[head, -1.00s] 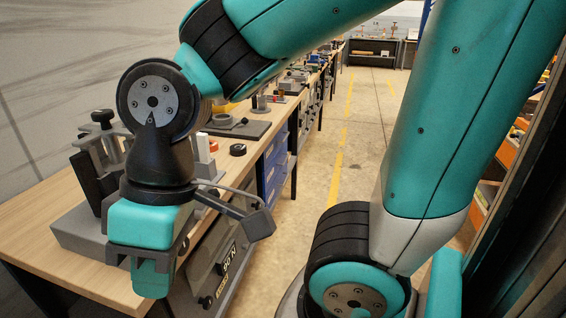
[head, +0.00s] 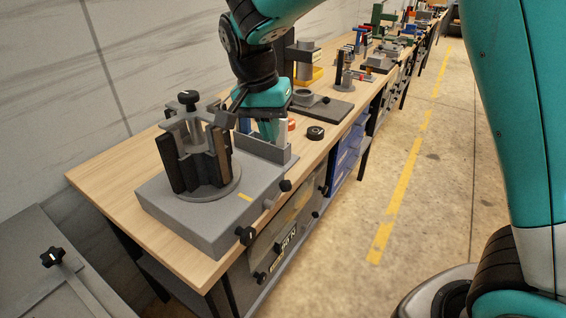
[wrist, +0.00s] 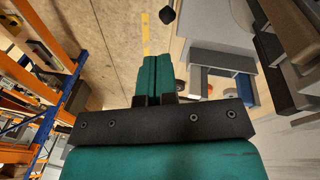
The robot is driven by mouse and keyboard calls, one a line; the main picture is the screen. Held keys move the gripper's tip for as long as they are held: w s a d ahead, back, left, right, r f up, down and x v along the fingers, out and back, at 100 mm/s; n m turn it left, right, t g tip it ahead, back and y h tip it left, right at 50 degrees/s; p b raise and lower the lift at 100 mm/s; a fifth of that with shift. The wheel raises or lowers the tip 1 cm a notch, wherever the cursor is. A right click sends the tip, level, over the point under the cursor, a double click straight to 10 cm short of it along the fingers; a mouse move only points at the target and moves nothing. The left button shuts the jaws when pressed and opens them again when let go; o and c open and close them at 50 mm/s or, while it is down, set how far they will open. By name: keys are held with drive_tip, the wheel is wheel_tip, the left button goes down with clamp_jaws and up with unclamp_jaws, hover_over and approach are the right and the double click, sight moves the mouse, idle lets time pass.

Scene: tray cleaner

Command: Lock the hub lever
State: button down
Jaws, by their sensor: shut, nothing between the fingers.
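The tray cleaner (head: 165,215) is a grey box on the wooden bench. A round grey hub on it carries upright black holders (head: 205,165). A black knob (head: 188,97) tops the hub's central post; I cannot tell whether this is the hub lever or how it is set. My gripper (head: 268,130) points down behind and right of the hub, near a grey upright plate (head: 262,150) that partly hides the fingers. In the wrist view its teal fingers (wrist: 153,68) are together and empty.
Black side knobs (head: 247,236) stick out of the cleaner's front. A black round cap (head: 316,132) and a dark plate with a grey ring (head: 325,106) lie farther along the bench. Blue bins (head: 347,150) hang below. The aisle floor (head: 405,190) is clear.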

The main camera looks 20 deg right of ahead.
drive_tip(key=w+m+h, duration=0.1)
drive_tip(key=w+m, duration=0.2)
drive_tip(key=p, duration=0.4)
approach(283, 182)
drive_tip(key=x, duration=0.7)
drive_tip(key=shift+d+f, duration=0.2)
drive_tip(key=shift+f, duration=0.1)
